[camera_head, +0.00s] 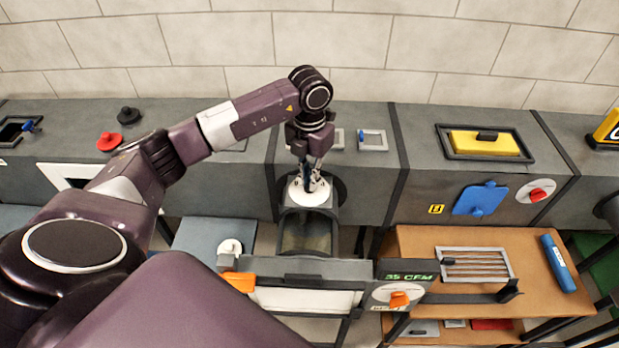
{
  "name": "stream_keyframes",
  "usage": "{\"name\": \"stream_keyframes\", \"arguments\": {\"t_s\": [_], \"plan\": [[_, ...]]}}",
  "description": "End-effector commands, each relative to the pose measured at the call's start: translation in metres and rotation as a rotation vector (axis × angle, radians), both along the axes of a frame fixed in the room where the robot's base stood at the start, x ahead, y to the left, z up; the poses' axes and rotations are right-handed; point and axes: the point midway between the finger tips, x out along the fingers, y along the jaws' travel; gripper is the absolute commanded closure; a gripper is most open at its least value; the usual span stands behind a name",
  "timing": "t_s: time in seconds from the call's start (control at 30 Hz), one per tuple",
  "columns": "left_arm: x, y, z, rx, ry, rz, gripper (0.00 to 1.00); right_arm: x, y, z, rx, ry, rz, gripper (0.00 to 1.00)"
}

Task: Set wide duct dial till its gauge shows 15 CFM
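A small gauge (406,277) in the lower middle reads 35 CFM in green. Just below it is a white dial with an orange knob (400,299). My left gripper (312,186) points down at a white round piece (300,195) at the mouth of a grey duct, up and left of the gauge. The fingers hide part of this piece; I cannot tell if they touch it or are shut. My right gripper is not in view.
Another white dial with a red knob (538,194) is on the right grey box, beside a blue plate (480,199). A wooden table (420,239) at the right holds a slatted grille (474,263) and a blue tube (558,263). An orange block (238,281) is near my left arm.

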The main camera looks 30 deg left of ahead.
Motion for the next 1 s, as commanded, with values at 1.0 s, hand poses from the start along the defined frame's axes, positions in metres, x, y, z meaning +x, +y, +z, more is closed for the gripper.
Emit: {"name": "stream_keyframes", "arguments": {"t_s": [1.0], "plan": [[0.001, 0.001, 0.001, 0.000, -0.002, 0.423, 1.00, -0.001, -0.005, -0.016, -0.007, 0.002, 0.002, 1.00]]}}
